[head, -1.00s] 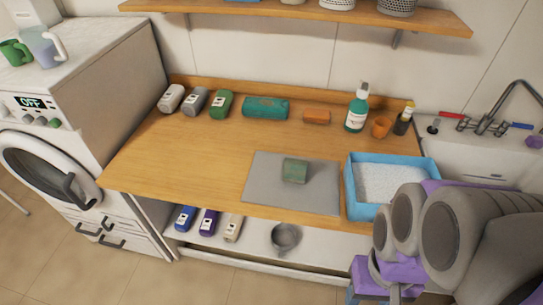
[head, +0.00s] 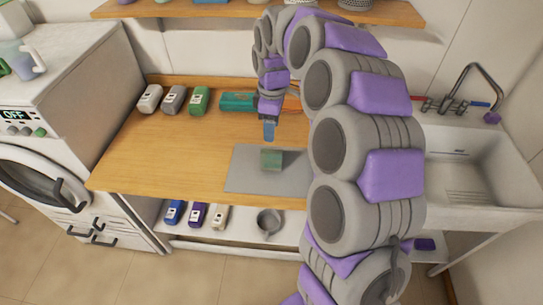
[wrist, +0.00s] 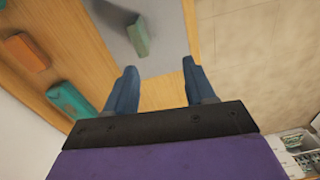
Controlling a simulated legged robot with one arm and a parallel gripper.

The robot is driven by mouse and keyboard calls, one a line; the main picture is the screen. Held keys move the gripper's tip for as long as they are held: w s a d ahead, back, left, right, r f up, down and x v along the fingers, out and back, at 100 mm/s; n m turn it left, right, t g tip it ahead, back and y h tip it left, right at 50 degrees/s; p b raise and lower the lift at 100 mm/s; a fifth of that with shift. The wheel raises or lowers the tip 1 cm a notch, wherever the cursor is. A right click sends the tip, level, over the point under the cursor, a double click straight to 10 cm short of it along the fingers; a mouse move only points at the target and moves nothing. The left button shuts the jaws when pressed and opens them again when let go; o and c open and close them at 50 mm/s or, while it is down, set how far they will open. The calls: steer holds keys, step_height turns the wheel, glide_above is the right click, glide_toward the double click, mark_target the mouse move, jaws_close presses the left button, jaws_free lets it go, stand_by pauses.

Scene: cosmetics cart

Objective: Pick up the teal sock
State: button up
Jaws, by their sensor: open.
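I cannot tell for certain which is the sock. My gripper (head: 269,131) points down above the counter, between the bundle and the mat. In the wrist view its blue fingers (wrist: 159,68) are apart with nothing between them.
An orange block (wrist: 25,50) lies near the teal bundle. White, grey and green (head: 198,100) labelled containers lie at the back left. Below is a shelf with more containers and a grey cup (head: 269,222). The sink (head: 470,165) is right. The counter's left part is clear.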

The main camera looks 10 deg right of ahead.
mark_target(272, 152)
steer(key=shift+n, duration=0.6)
steer(key=w+f, duration=0.1)
steer(key=f, duration=0.3)
steer(key=w+f+b, duration=0.1)
steer(key=f, duration=0.3)
steer(key=w+d+f+b, duration=0.1)
steer(key=w+f, duration=0.1)
steer(key=f, duration=0.2)
steer(key=shift+w+f, duration=0.1)
steer(key=shift+f, duration=0.25)
steer(key=shift+f+b, duration=1.25)
steer(key=shift+f, duration=1.8)
steer(key=shift+r, duration=0.1)
jaws_close()
